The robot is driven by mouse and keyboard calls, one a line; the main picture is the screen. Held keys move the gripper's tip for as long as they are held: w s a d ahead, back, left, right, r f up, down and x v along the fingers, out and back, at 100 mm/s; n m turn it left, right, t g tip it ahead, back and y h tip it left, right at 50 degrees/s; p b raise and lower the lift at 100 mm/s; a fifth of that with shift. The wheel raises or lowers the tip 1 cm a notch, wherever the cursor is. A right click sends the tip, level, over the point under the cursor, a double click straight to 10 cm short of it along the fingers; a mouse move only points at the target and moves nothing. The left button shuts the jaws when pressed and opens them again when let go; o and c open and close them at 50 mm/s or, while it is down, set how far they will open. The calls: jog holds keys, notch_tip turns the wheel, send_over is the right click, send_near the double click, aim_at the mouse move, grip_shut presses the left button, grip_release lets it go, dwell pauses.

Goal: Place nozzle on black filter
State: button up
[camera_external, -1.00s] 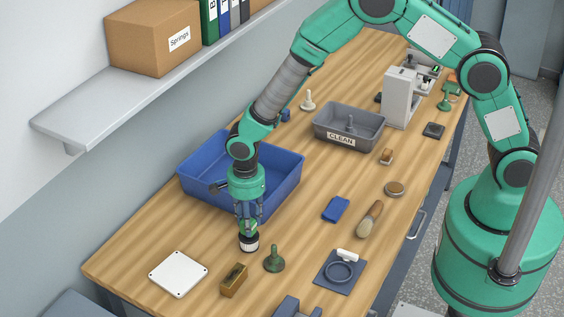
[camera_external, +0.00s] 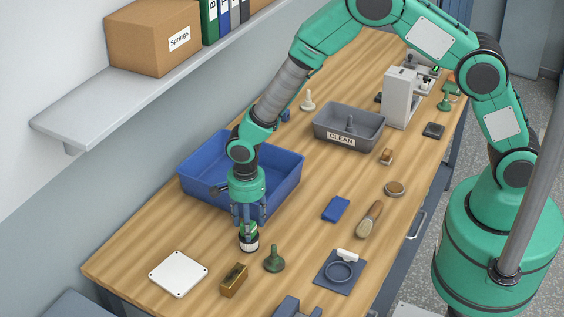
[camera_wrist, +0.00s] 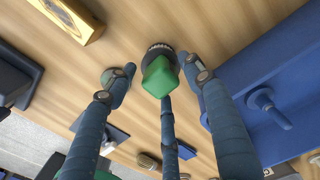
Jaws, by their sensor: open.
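The green nozzle (camera_wrist: 160,76) sits on the black filter (camera_wrist: 156,50), whose rim carries white lettering. In the external view the filter (camera_external: 249,242) appears as a short black and white cylinder on the table, with a little of the green nozzle (camera_external: 248,228) above it. My gripper (camera_external: 249,221) is directly above, pointing down. In the wrist view my gripper (camera_wrist: 160,75) is open, its fingers spread around the nozzle with gaps at the left and right. The exact contact between nozzle and filter is partly hidden by the nozzle.
A dark green stemmed piece (camera_external: 274,260) stands close at the right. A brass block (camera_external: 234,281) and white plate (camera_external: 178,274) lie nearer the front. The blue tray (camera_external: 292,186) is just behind my gripper. A blue mat (camera_external: 330,284) holds a ring.

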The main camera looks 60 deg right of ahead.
jog(key=shift+r, duration=0.15)
notch_tip(320, 180, up, 12)
jog(key=shift+b, duration=0.35)
dwell(0.3)
dwell(0.5)
